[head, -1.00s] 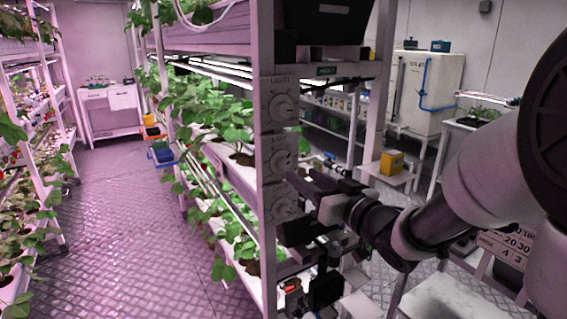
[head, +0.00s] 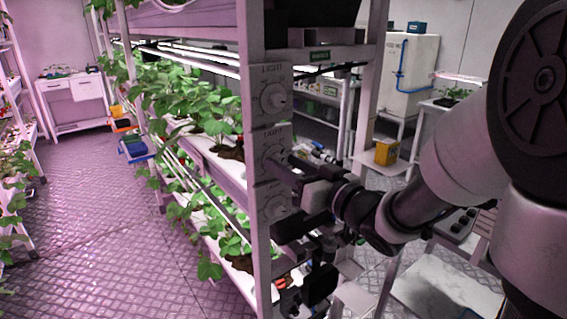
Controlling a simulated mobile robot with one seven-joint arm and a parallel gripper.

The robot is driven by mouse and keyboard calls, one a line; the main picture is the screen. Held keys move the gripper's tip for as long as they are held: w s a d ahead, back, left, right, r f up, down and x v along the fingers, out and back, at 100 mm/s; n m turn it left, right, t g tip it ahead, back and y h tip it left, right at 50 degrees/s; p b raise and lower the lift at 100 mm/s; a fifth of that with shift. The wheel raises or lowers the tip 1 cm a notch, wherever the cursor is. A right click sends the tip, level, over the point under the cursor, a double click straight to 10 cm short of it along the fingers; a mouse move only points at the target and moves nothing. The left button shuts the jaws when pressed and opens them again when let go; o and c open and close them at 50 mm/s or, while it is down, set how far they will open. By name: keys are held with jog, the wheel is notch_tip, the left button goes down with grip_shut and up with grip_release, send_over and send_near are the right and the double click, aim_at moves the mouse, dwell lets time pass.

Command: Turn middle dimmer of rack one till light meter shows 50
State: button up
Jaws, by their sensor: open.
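Three dimmers labelled "LIGHT" are stacked on the near post of the rack in the head view. The middle dimmer (head: 271,156) has a round grey knob, its right side partly covered by my gripper. The upper dimmer (head: 272,99) is in full view; the lower dimmer (head: 275,207) sits just behind the fingers. My gripper (head: 287,192) is open and reaches in from the right, with dark fingers close to the middle and lower dimmers. I cannot tell whether a finger touches a knob. No light meter reading can be made out.
Plant trays (head: 205,150) fill the rack left of the post. The aisle floor (head: 110,220) is clear. A yellow box (head: 386,152) on a stand and a white cabinet (head: 408,75) are behind my arm. A white table (head: 440,285) stands at lower right.

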grip_shut()
jog(key=shift+n+b, duration=0.3)
jog(key=shift+b, duration=0.05)
jog(key=shift+s+a+n+b, duration=0.1)
jog(key=shift+a+n+b, duration=0.05)
jog(key=shift+n+b, duration=9.4)
jog(key=shift+n+h+p, duration=0.4)
jog(key=shift+n+p, duration=0.3)
jog(key=shift+n, duration=0.25)
